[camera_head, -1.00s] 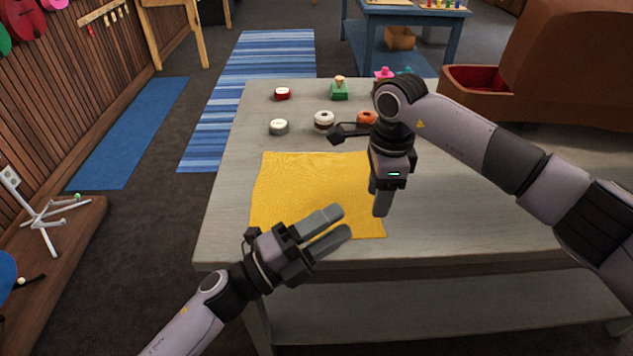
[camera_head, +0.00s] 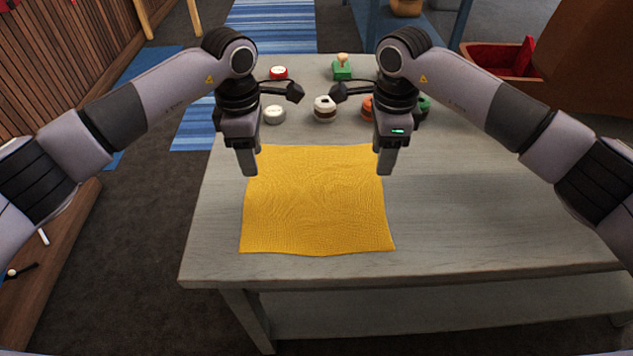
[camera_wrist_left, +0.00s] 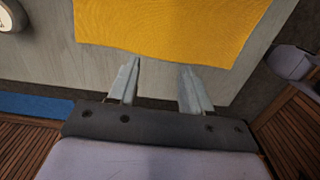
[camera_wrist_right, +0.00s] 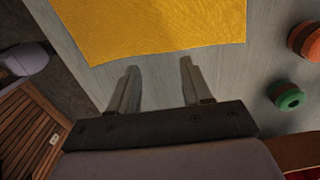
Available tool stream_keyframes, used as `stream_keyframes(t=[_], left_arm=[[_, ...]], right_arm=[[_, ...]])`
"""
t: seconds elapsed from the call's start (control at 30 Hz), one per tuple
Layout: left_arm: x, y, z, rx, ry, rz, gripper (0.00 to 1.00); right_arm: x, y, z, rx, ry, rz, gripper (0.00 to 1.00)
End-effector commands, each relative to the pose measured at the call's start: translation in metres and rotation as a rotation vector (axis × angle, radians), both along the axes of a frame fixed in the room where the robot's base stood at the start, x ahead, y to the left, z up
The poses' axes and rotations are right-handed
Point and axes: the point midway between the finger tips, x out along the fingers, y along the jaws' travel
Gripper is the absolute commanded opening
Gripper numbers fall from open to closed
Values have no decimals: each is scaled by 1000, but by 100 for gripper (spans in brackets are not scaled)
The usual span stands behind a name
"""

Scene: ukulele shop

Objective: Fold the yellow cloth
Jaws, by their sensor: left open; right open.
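The yellow cloth (camera_head: 318,205) lies flat and spread out on the grey table (camera_head: 460,220), near its front edge. My left gripper (camera_head: 249,165) points down above the cloth's far left corner. My right gripper (camera_head: 386,163) points down above its far right corner. In the left wrist view the cloth (camera_wrist_left: 170,30) lies beyond the two parted, empty fingers (camera_wrist_left: 160,85). In the right wrist view the cloth (camera_wrist_right: 150,28) also lies beyond parted, empty fingers (camera_wrist_right: 157,85). Neither gripper visibly touches the cloth.
Behind the cloth stand a red tin (camera_head: 279,73), a pale round tin (camera_head: 274,115), a white-and-brown roll (camera_head: 324,110), a green stamp-like block (camera_head: 342,70), an orange roll (camera_head: 368,108) and a green one (camera_head: 424,106). The table is clear to the cloth's right.

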Motion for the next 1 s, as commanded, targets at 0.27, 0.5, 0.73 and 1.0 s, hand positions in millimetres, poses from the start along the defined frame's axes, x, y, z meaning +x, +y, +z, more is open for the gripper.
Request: stream_keyframes(t=[0.27,0.5,0.73,1.0], left_arm=[[0,2,-35,10,3,1,49],[0,1,-67,8,1,0,49],[0,1,-77,7,-2,-1,49],[0,1,-78,7,-1,-1,49]], right_arm=[[-1,0,-37,0,4,-1,49],[-1,1,-69,2,3,0,49],[0,0,-79,1,1,0,49],[0,0,-80,1,1,0,49]])
